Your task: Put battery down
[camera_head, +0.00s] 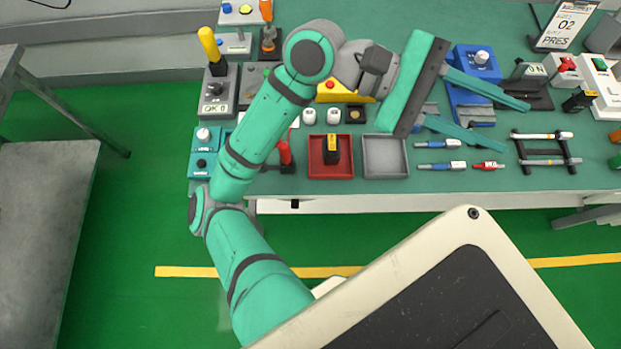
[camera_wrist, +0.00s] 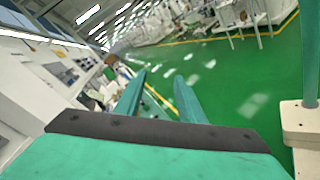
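A dark block with a yellow top (camera_head: 332,147), which looks like the battery, stands upright in the red tray (camera_head: 316,171) near the bench's front edge. My gripper (camera_head: 516,125) is well to the right of it, above the bench, with its two teal fingers spread. Nothing is between the fingers; the wrist view also shows the gripper (camera_wrist: 160,76) empty. The battery does not show in the wrist view.
A grey empty tray (camera_head: 385,173) sits right of the red tray. Blue and red pens (camera_head: 440,166) and a black rack (camera_head: 545,150) lie further right. A red-handled lever (camera_head: 286,155) stands left of the red tray. A blue fixture (camera_head: 472,65) is behind my fingers.

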